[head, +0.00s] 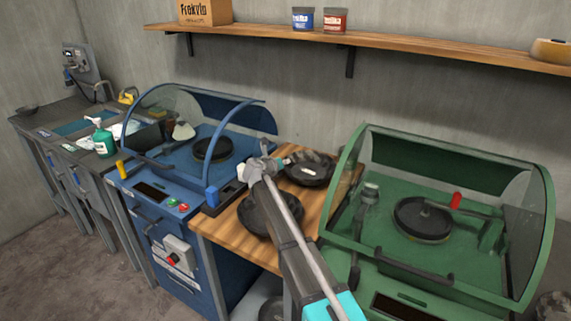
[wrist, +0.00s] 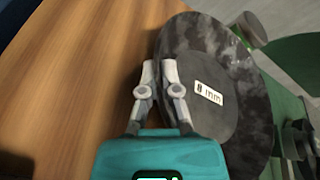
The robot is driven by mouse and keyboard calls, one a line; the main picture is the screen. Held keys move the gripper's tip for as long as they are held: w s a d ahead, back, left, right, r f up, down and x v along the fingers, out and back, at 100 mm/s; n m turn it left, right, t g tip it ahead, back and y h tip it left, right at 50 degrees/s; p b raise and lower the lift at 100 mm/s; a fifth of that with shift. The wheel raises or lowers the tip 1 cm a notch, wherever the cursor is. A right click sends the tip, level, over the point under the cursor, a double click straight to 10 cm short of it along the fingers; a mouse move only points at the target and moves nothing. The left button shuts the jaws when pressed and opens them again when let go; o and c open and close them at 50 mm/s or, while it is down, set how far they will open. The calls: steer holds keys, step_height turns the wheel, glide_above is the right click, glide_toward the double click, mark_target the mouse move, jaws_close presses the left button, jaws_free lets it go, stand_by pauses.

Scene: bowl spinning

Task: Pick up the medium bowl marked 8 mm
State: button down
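The bowl marked 8 mm (wrist: 243,102) is dark, mottled and round, with a white label (wrist: 208,92) on its flat middle. It fills the right of the wrist view. In the head view it is the dark bowl (head: 318,175) at the back of the wooden table. My gripper (wrist: 159,64) is at its left edge, with its fingers close together and the rim between them. The gripper also shows in the head view (head: 288,160). The fingers look shut on the rim. I cannot tell whether the bowl rests on the table or is raised.
Another dark bowl (head: 257,217) lies on the wooden table (head: 222,229), partly behind my arm. A blue machine (head: 167,200) with a clear hood stands left, and a green hooded machine (head: 440,262) stands close on the right. A wooden shelf (head: 400,50) runs above.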

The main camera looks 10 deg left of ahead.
steer(key=s+r+p, duration=1)
steer(key=s+r, duration=0.1)
steer(key=s, duration=0.3)
